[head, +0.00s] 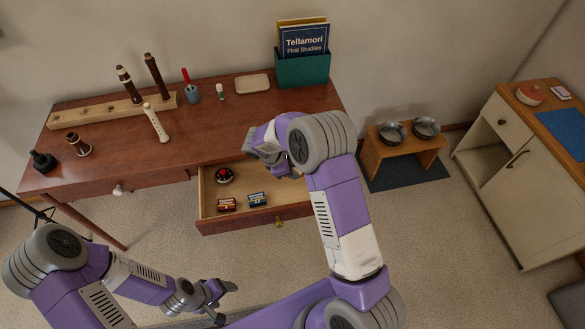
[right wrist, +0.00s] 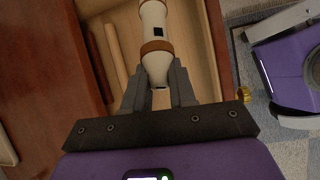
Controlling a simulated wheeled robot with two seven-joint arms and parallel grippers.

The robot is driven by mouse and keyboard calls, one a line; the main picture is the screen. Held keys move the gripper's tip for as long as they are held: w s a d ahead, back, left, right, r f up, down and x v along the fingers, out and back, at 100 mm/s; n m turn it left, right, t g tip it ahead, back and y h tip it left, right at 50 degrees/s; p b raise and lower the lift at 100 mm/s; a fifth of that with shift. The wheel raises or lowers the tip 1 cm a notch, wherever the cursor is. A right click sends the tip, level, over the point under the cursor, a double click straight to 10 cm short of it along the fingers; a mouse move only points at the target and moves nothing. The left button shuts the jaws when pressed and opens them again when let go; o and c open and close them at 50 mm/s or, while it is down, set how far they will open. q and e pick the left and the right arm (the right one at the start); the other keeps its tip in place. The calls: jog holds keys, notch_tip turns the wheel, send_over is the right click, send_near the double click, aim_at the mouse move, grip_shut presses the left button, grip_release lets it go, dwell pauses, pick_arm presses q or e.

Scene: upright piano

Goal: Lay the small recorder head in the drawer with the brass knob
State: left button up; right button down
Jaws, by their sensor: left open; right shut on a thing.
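The small recorder head (right wrist: 154,28), cream with a brown band and a dark window, is held in my right gripper (right wrist: 157,82) in the right wrist view. In the head view that gripper (head: 270,158) is over the back right of the open drawer, and the recorder head cannot be made out. The drawer (head: 255,217) is pulled out under the desk. Its brass knob (head: 279,222) is on the front and also shows in the right wrist view (right wrist: 243,94). My left gripper (head: 218,292) is open and empty, low in front of the desk.
A shut drawer with a pale knob (head: 118,189) is to the left. A cream recorder (head: 156,122) leans by the wooden rack (head: 111,112) on the desktop.

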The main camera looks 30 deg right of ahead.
jog(key=shift+f+b, duration=2.45)
jog(key=shift+f, duration=1.45)
jog(key=c, duration=0.8)
grip_release()
jog(key=shift+c, duration=0.2)
jog(key=p+v, duration=0.2)
jog(key=v, duration=0.5)
jog(key=shift+a+r, duration=0.15)
jog(key=shift+r, duration=0.1)
